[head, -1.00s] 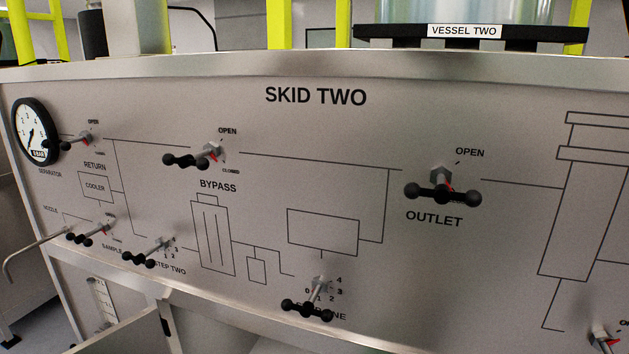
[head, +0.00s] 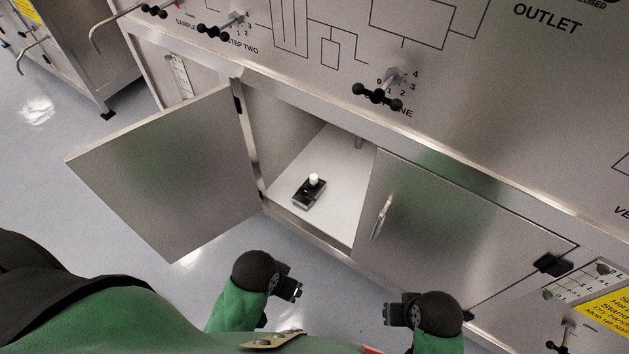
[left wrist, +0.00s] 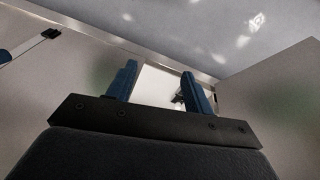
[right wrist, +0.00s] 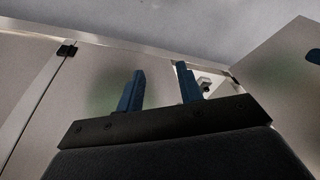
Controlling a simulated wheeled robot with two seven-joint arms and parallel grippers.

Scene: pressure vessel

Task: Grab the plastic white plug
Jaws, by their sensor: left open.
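The white plug (head: 314,180) stands on a small black block (head: 309,195) on the floor of the open cabinet compartment. In the right wrist view a small white piece, likely the plug (right wrist: 205,82), shows just right of the fingers. In the left wrist view a dark bit, likely the block (left wrist: 178,98), shows beside the right finger. My left gripper (head: 292,289) is open and empty, outside the cabinet and below the opening in the picture. My right gripper (head: 391,314) is also open and empty, in front of the closed door.
The left cabinet door (head: 170,170) stands swung open. The right door (head: 450,220) is shut and has a handle (head: 381,217). The panel above carries black-knobbed valve handles, including one (head: 377,96) over the opening. The grey floor (head: 60,170) at left is clear.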

